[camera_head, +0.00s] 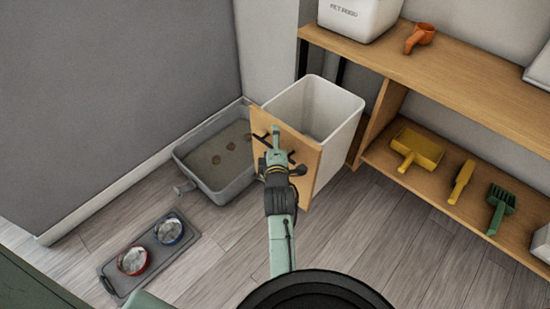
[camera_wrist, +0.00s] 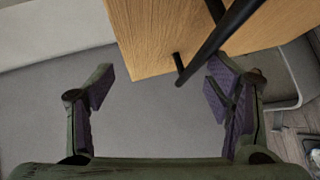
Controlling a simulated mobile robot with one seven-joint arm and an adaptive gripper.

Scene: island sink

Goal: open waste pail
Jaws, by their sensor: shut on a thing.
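The waste pail (camera_head: 318,108) is a white, open-topped bin behind a wooden front panel (camera_head: 302,150). It stands out from the shelf unit, and its inside shows from above. A black bar handle (camera_wrist: 222,38) is on the panel, which also shows in the wrist view (camera_wrist: 150,35). My gripper (camera_head: 276,142) is at the panel's front and covers part of the handle in the head view. In the wrist view its fingers (camera_wrist: 157,92) are spaced apart, with the handle by the right finger. My gripper is shut on the handle; the exact contact is partly hidden.
A grey litter tray (camera_head: 190,146) lies left of the panel. A mat with two bowls (camera_head: 110,282) is at the lower left. The floor (camera_head: 375,235) at right is clear.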

